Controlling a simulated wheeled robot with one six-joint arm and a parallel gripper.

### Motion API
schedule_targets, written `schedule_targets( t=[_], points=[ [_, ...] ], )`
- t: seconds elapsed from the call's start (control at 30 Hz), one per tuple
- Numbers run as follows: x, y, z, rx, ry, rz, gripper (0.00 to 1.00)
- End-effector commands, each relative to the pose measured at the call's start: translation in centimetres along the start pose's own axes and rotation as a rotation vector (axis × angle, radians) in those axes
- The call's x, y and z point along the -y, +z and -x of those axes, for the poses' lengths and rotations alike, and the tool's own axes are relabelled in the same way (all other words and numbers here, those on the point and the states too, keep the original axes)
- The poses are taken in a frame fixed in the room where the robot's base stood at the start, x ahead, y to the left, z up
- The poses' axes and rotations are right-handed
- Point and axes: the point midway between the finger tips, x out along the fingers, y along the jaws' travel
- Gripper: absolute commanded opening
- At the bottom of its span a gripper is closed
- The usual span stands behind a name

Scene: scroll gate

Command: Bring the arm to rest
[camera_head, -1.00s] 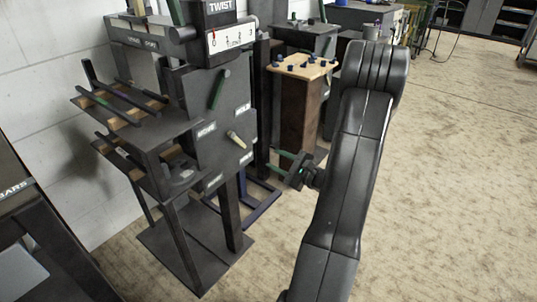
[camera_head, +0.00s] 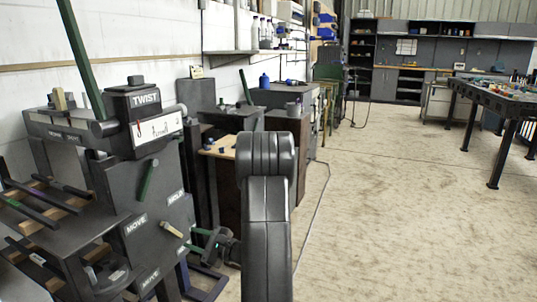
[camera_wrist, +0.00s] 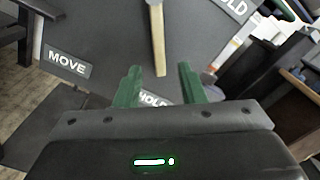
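My gripper (camera_head: 194,240) is open, with its green fingers apart, and points at the dark panel of the scroll gate machine (camera_head: 118,190). In the wrist view my gripper (camera_wrist: 159,70) shows nothing clasped. A pale wooden handle (camera_wrist: 157,40) on the panel lies ahead of the gap between the fingers; I cannot tell the exact distance. The handle also shows in the head view (camera_head: 172,229), just left of the fingertips. My black arm rises at the lower middle of the head view and bends down toward the gripper.
The panel carries MOVE (camera_wrist: 67,63) and HOLD labels and a green lever (camera_head: 146,180). A TWIST box (camera_head: 132,105) sits on top. Dark cabinets and a wood-topped stand (camera_head: 218,148) are behind. Open floor (camera_head: 385,210) lies to the right, with a black table (camera_head: 497,100) beyond.

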Motion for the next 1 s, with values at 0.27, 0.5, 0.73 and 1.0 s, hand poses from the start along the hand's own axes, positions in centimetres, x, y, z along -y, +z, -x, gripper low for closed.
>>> schedule_targets(
  t=[0.27,0.5,0.73,1.0],
  points=[
    [-0.1,0.0,-4.4,0.002,0.001,0.000,0.36],
    [-0.1,0.1,-5.5,0.001,0.000,-0.001,0.36],
    [-0.1,0.1,-5.5,0.001,0.000,-0.005,0.36],
    [0.1,0.1,-4.6,0.000,-0.001,-0.003,0.36]
  ],
)
